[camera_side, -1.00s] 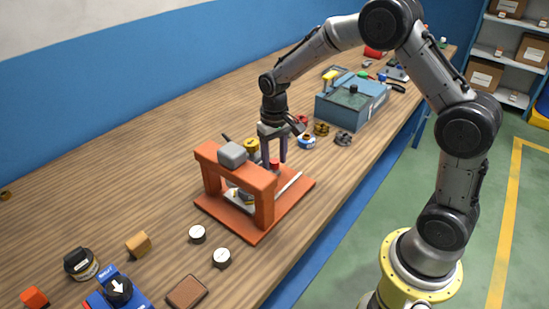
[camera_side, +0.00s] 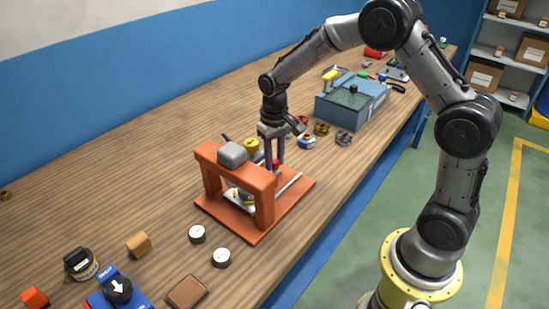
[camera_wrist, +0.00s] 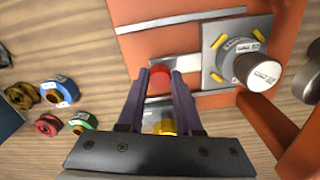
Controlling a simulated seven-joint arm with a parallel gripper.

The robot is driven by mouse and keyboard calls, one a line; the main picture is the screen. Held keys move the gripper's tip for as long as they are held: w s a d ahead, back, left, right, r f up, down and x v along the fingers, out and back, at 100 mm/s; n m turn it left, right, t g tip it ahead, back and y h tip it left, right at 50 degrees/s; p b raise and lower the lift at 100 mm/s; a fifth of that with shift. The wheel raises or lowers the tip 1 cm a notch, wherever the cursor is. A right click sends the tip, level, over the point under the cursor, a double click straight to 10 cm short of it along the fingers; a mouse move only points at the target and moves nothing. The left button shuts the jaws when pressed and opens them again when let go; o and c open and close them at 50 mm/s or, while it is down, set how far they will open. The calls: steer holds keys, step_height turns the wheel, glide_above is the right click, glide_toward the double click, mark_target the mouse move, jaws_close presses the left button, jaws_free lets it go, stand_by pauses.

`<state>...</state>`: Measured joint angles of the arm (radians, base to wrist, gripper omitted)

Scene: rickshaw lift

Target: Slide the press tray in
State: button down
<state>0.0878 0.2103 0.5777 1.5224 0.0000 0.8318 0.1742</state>
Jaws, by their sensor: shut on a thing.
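The orange press (camera_side: 264,205) stands on its orange base plate on the bench, with a grey block on its top beam. The press tray (camera_side: 238,203) is a pale plate under the beam, partly hidden by the frame. In the wrist view the tray (camera_wrist: 213,72) has yellow corner marks and carries a dark cylinder (camera_wrist: 243,72) with a pale labelled top. A grey bar runs from the tray to a red knob (camera_wrist: 159,80). My gripper (camera_wrist: 162,74) is shut on this red knob, which also shows in the side view (camera_side: 275,164).
Two pale rails cross the base. Several coloured spools (camera_side: 307,142) lie beyond the press. A blue-grey box (camera_side: 352,103) stands farther back. Two white-topped round pieces (camera_side: 221,257) and a brown block (camera_side: 187,292) lie in front. Bench left of the press is mostly clear.

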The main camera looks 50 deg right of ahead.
stand_by(0.6)
steer(key=shift+a+r, duration=0.1)
steer(key=shift+a, duration=2.25)
steer(key=c, duration=0.6)
jaws_free()
step_height(320, 180, up, 14)
steer(key=shift+f, duration=0.1)
